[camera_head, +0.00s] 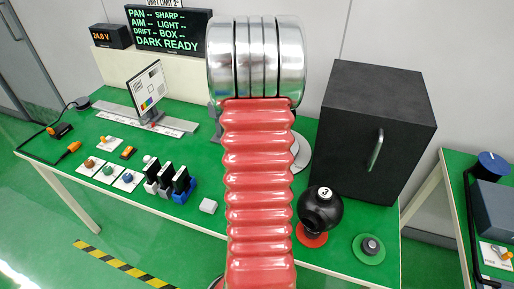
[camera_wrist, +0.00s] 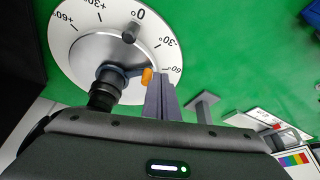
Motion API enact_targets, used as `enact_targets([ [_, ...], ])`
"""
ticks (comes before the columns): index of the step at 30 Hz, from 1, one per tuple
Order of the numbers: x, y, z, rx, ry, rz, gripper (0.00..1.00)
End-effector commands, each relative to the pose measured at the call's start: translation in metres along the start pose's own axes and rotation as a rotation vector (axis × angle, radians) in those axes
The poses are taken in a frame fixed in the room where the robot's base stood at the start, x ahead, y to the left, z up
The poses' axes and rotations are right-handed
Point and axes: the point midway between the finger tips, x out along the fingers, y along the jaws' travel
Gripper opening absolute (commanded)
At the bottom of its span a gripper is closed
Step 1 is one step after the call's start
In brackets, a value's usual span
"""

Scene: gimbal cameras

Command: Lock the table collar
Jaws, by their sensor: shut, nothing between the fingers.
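In the wrist view, a round silver table with a white degree dial (camera_wrist: 72,55) stands on the green top. A dark upright peg (camera_wrist: 131,33) is near its 0 mark. An orange-tipped lever (camera_wrist: 147,76) sticks out from the collar area at the table's lower edge, beside a black cylinder (camera_wrist: 104,92) that hides part of it. My gripper (camera_wrist: 161,77) is shut and empty, its grey fingers just right of the orange tip. I cannot tell whether they touch. In the head view the dial's edge (camera_head: 303,152) shows beside my red arm, which hides the rest and the gripper.
A black box with a handle (camera_head: 372,135) stands to the right. A black ball marked 3 (camera_head: 320,209) sits on a red disc, near a green disc with a knob (camera_head: 370,246).

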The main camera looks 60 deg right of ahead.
Motion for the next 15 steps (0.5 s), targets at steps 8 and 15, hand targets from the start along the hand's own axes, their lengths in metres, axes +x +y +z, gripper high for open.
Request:
enact_targets([
  [8,0.007,-0.008,-0.016,0.001,-0.001,0.000,0.00],
  [15,0.008,-0.010,-0.020,0.001,0.000,0.000,0.00],
])
